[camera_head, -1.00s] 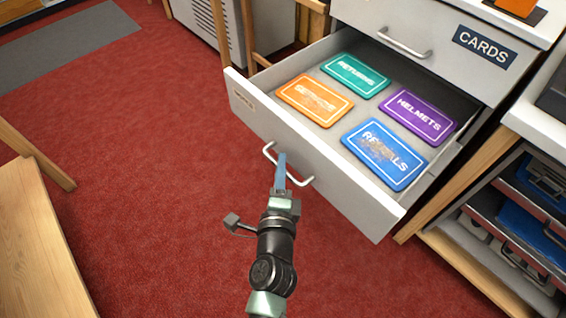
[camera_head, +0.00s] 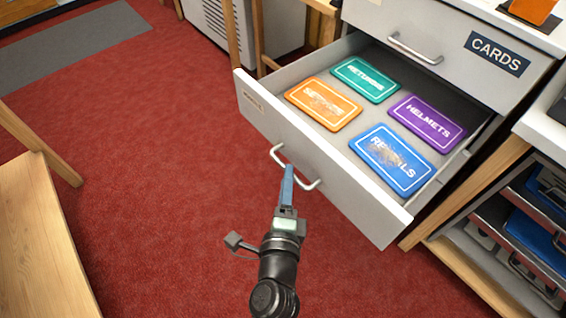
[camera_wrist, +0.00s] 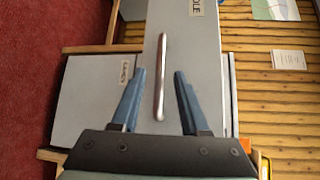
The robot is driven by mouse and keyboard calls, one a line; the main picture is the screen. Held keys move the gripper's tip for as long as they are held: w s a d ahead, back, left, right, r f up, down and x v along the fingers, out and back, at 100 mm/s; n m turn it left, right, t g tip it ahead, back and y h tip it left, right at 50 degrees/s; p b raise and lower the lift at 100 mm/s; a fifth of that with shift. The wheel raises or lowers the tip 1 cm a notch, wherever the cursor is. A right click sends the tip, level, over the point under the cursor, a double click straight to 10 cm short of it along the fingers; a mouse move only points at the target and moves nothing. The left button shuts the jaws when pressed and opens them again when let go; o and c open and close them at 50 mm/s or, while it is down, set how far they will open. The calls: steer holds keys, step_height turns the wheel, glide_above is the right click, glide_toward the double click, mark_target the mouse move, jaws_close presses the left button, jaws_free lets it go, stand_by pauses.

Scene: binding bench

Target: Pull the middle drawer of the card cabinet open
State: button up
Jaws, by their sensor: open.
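The card cabinet's middle drawer (camera_head: 340,190) is pulled well out, its inside in plain view. In it lie an orange (camera_head: 322,103), a green (camera_head: 365,79), a purple (camera_head: 428,122) and a blue (camera_head: 392,160) card. Its bar handle (camera_head: 311,186) is on the front face; it also shows in the wrist view (camera_wrist: 161,80). My gripper (camera_head: 288,168) is at the handle from the front. In the wrist view my gripper (camera_wrist: 160,73) is open, one finger on each side of the handle, with gaps on both sides.
The drawer above, marked CARDS (camera_head: 497,52), is shut. A shelf unit with trays (camera_head: 510,225) stands to the right. A wooden bench (camera_head: 40,240) is at the left. Red carpet (camera_head: 160,180) lies clear between bench and drawer.

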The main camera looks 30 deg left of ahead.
steer(key=b+v, duration=0.1)
steer(key=v, duration=0.8)
steer(key=shift+s, duration=0.25)
